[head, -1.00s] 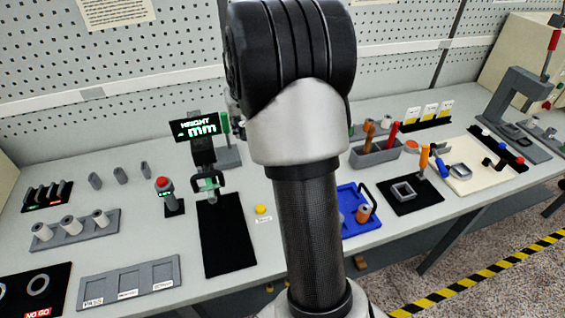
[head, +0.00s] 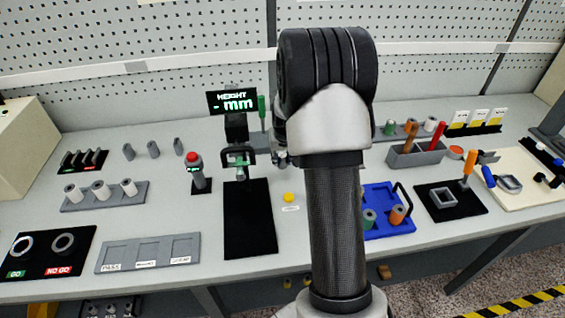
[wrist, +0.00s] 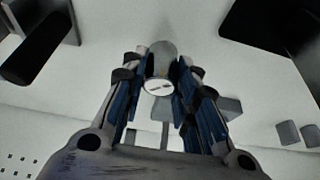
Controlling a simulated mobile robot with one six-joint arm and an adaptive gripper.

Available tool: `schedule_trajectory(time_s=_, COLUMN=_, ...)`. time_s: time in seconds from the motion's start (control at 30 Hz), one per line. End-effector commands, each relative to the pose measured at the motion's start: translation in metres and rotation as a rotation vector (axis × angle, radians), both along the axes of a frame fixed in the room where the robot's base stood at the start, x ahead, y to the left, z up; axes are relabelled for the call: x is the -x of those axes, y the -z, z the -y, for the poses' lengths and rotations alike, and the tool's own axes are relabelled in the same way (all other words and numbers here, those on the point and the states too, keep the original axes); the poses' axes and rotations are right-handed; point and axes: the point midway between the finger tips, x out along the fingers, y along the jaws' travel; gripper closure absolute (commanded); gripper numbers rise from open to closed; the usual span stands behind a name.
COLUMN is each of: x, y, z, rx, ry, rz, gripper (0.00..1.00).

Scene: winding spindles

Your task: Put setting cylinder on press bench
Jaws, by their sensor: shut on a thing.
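In the wrist view my gripper (wrist: 160,72) is shut on a grey cylinder with a pale round end face (wrist: 159,88), which I take to be the setting cylinder. The blue-lined fingers lie on both sides of it. In the head view my arm hides most of the gripper; the held cylinder cannot be made out there. At the right edge of the head view, a grey part of the press (head: 550,138) shows on the long grey bench, cut off by the frame. A separate press bench cannot be told apart.
A height gauge (head: 236,130) with a black mat (head: 250,225) stands left of my arm. A red-topped post (head: 196,172), a rack of spindles (head: 105,195) and a sorting tray (head: 150,253) lie further left. A blue tray (head: 388,225) and grey bin (head: 415,155) are right.

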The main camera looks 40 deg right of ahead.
Motion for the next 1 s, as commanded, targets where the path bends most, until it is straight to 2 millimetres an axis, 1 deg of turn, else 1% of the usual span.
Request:
schedule_trajectory(time_s=0.03, x=0.000, y=0.012, z=0.000, rx=-0.001, ry=0.000, rz=-0.001, gripper=1.00)
schedule_trajectory(time_s=0.1, x=0.000, y=0.019, z=0.000, rx=0.000, ry=0.000, rz=0.000, gripper=1.00)
schedule_trajectory(time_s=0.37, x=-0.001, y=0.019, z=0.000, rx=0.001, ry=0.000, rz=0.002, gripper=1.00)
schedule_trajectory(time_s=0.5, x=0.000, y=0.024, z=0.000, rx=0.001, ry=0.000, rz=0.002, gripper=1.00)
schedule_trajectory(time_s=0.53, x=0.000, y=0.024, z=0.000, rx=0.000, ry=0.000, rz=0.000, gripper=0.71)
schedule_trajectory(time_s=0.8, x=0.000, y=0.023, z=0.000, rx=0.000, ry=0.000, rz=0.000, gripper=0.53)
schedule_trajectory(time_s=1.0, x=0.000, y=0.023, z=0.000, rx=0.000, ry=0.000, rz=0.000, gripper=0.53)
